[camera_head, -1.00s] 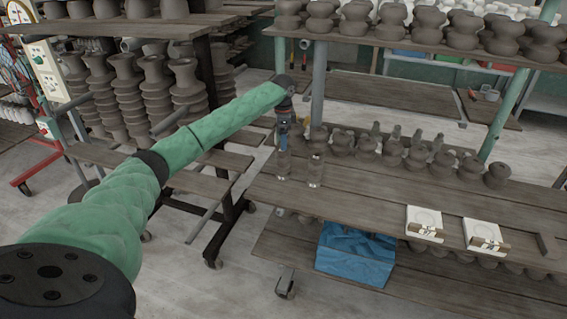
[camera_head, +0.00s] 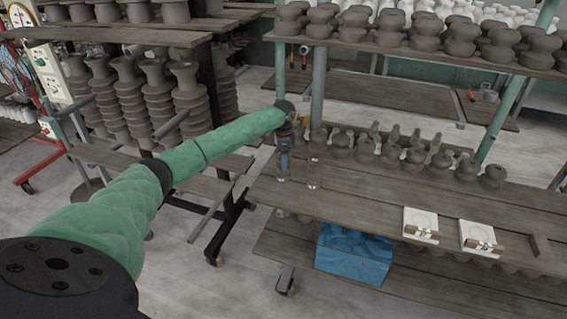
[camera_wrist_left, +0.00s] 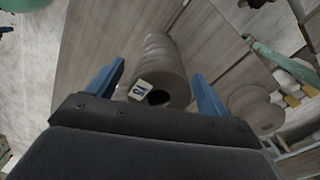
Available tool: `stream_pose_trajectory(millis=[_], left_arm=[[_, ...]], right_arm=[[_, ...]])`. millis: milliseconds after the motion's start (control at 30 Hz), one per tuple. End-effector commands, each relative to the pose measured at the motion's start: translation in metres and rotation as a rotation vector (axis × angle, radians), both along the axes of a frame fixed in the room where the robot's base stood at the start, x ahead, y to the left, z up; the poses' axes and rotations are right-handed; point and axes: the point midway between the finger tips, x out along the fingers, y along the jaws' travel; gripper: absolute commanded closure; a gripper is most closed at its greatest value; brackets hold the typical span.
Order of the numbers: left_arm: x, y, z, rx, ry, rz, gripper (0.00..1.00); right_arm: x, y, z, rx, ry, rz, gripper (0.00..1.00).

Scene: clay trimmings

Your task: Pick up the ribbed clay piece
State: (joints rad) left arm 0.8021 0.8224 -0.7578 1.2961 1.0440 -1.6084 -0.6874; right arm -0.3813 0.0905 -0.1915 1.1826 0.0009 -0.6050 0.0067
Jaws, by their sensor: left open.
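The ribbed clay piece (camera_wrist_left: 165,60) is a grey-brown ringed cylinder with a dark hole in its near end. A small white tag with dark marks (camera_wrist_left: 142,90) is at that end. My left gripper (camera_wrist_left: 158,69) is open, with one blue finger on each side of the piece in the left wrist view. I cannot tell whether either finger touches it. In the head view my left gripper (camera_head: 284,160) is over the left end of the wooden shelf (camera_head: 330,202); I cannot make out the ribbed piece clearly there. My right gripper is not in view.
A round clay piece (camera_wrist_left: 256,108) is close to the right finger. A row of small clay pots (camera_head: 440,160) continues right along the shelf. Two white tiles (camera_head: 421,222) lie nearer the front edge.

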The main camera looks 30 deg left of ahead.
Motion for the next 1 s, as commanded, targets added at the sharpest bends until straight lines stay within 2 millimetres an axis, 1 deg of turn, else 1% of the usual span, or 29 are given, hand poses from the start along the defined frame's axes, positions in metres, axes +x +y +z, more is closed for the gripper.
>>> stream_pose_trajectory(millis=[267, 300, 367, 400, 467, 600, 633, 867, 1000], left_arm=[[0.0000, -0.0004, -0.0027, 0.000, 0.000, -0.001, 0.21], [0.0000, -0.0004, -0.0027, 0.000, 0.000, -0.001, 0.24], [0.0000, -0.0005, -0.0027, 0.000, 0.000, -0.001, 0.36], [0.0000, -0.0005, -0.0026, 0.000, 0.000, -0.001, 0.44], [0.0000, -0.0005, -0.0026, 0.000, 0.000, -0.001, 0.56], [0.0001, -0.0004, -0.0025, 0.000, 0.000, -0.001, 0.83], [0.0001, -0.0004, -0.0025, 0.000, 0.000, -0.001, 0.88], [0.0005, -0.0004, -0.0009, -0.001, -0.002, -0.001, 0.88], [0.0009, -0.0004, 0.0048, -0.001, -0.003, 0.000, 0.88]], right_arm=[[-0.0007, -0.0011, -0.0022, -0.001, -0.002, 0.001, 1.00], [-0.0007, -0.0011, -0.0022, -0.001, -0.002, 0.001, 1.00], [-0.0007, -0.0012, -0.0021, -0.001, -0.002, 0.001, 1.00], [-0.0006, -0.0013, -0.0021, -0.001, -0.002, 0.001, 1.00], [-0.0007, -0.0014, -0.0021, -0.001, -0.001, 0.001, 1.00], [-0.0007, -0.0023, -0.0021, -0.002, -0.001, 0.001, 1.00], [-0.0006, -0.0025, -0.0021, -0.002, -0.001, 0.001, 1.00], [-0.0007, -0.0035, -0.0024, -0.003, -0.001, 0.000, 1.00], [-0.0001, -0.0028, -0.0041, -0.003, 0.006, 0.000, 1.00]])
